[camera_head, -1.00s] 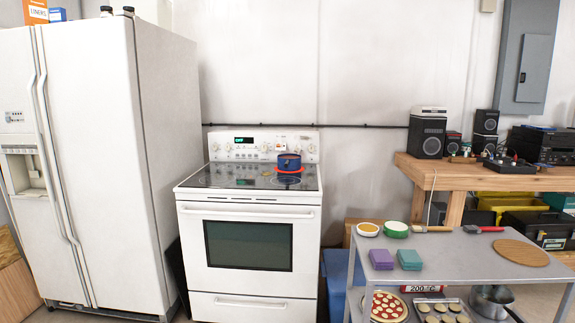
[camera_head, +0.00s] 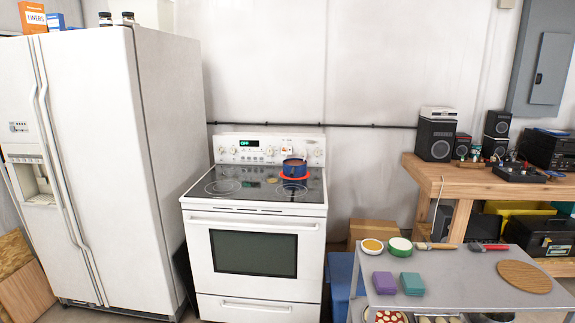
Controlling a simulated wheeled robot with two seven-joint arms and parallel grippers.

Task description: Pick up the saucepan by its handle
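A small blue pot (camera_head: 294,168) with brownish contents sits upright on the glowing red burner at the back right of the white stove (camera_head: 252,220). Its handle is too small to make out. A metal pan (camera_head: 496,317) on the lower shelf of the grey cart shows only as a sliver at the bottom edge, mostly hidden by the cart top and cut off by the frame. Neither of my grippers is in view.
The grey cart (camera_head: 455,295) stands right of the stove, holding bowls, purple and teal blocks, brushes and a round wooden board (camera_head: 524,276). A white fridge (camera_head: 110,160) stands left of the stove. A wooden workbench (camera_head: 450,180) with speakers is at the right.

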